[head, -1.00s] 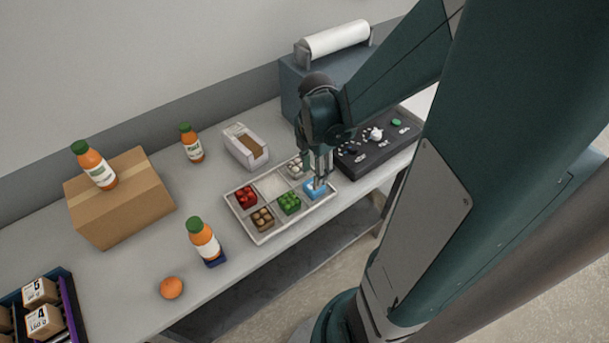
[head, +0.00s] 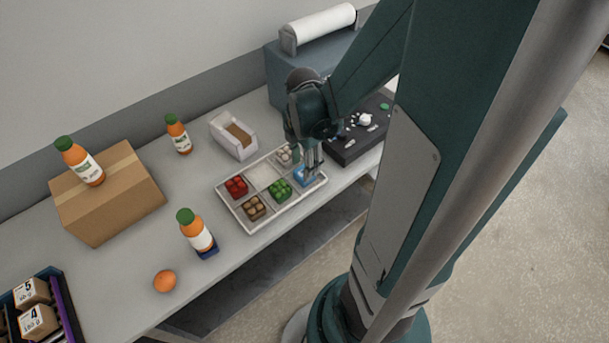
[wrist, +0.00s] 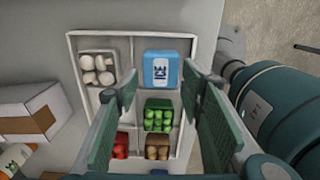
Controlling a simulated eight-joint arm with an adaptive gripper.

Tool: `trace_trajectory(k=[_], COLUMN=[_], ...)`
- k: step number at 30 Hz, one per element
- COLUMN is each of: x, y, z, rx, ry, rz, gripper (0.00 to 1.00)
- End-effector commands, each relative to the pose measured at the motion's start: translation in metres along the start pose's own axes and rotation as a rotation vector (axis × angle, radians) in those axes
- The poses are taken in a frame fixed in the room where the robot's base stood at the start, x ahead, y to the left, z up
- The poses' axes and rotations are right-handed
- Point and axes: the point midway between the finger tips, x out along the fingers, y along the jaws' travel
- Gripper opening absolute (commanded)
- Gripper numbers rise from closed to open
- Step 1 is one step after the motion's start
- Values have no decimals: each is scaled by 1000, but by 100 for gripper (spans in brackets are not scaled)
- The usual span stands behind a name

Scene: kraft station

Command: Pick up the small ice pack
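The small ice pack (wrist: 161,72) is a blue block with a white label reading ICE. It lies in an end compartment of the pale divided tray (wrist: 134,34), and in the head view the ice pack (head: 300,180) is partly hidden behind the fingers. My gripper (wrist: 160,84) is open and empty, with its two green-padded fingers wide apart. In the wrist view the ice pack shows beyond the fingertips, between their lines. In the head view my gripper (head: 313,165) is over that compartment; I cannot tell whether it touches the pack.
Other compartments hold white mushrooms (wrist: 98,68), green (head: 280,189), red (head: 236,186) and brown (head: 254,207) items; one looks empty. A white open box (head: 234,136) stands behind the tray, a black panel (head: 356,143) to its right. Bottles, a cardboard box (head: 108,194) and an orange fruit (head: 164,281) are left.

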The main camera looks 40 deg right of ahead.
Motion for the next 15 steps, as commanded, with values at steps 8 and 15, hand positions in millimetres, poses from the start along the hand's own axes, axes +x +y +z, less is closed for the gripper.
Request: trace_trajectory(k=[8, 15], x=[6, 23], y=[0, 0], z=[0, 2], rx=[0, 1], ry=[0, 0], rz=[0, 0], gripper=[39, 39])
